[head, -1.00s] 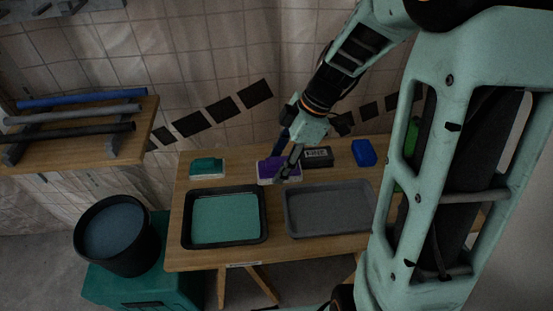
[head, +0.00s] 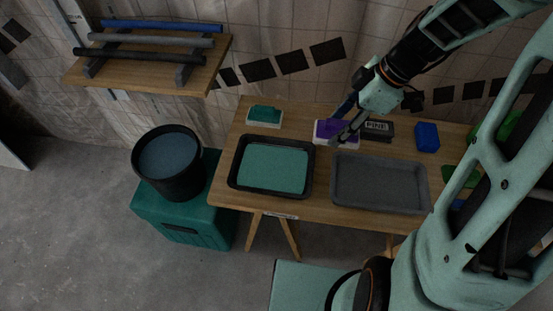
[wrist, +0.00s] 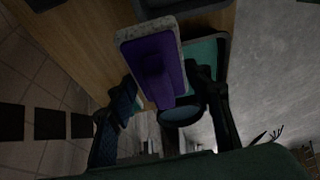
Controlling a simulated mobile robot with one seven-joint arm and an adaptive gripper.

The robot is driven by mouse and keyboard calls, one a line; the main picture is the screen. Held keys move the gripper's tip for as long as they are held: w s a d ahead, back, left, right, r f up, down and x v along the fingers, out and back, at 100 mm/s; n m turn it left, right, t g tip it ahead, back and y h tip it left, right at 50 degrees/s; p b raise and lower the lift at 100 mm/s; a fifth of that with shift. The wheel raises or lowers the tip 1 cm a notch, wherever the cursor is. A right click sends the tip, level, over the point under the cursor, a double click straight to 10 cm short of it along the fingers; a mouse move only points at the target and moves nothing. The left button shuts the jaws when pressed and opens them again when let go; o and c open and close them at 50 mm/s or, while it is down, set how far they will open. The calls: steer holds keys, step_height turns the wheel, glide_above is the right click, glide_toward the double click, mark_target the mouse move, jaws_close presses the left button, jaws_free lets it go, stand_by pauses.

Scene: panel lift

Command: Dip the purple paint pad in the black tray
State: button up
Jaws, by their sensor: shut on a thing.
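The purple paint pad (head: 322,131), with a pale base, is at the back of the wooden table, behind the gap between the two trays. My gripper (head: 334,129) is shut on it, one finger on each side of its purple handle. The pad (wrist: 150,62) also shows in the wrist view between my fingers (wrist: 165,92). I cannot tell whether its base touches the table. The black tray (head: 233,170) holds teal paint and lies in front and to the left of the pad. My gripper is apart from this tray.
A grey tray (head: 382,206) lies right of the black one. A teal pad (head: 264,114), a dark labelled block (head: 378,130) and a blue block (head: 427,137) stand along the table's back. A black bucket (head: 203,165) on a teal crate (head: 185,222) and a shelf with tubes (head: 150,73) are left.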

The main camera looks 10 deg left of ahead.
steer(key=s+a+f, duration=0.1)
steer(key=s+a, duration=0.2)
steer(key=a, duration=0.4)
steer(key=s+a+f, duration=0.1)
steer(key=s+a, duration=0.1)
steer(key=a, duration=0.6)
step_height(320, 180, down, 8)
steer(key=b, duration=0.6)
steer(key=shift+d+r+b, duration=0.15)
steer(key=shift+r+b, duration=0.05)
steer(key=shift+b, duration=0.15)
steer(key=shift+f+b, duration=0.75)
steer(key=shift+b, duration=0.25)
steer(key=shift+r, duration=0.1)
step_height(320, 180, up, 8)
steer(key=p, duration=0.4)
steer(key=shift+f, duration=0.25)
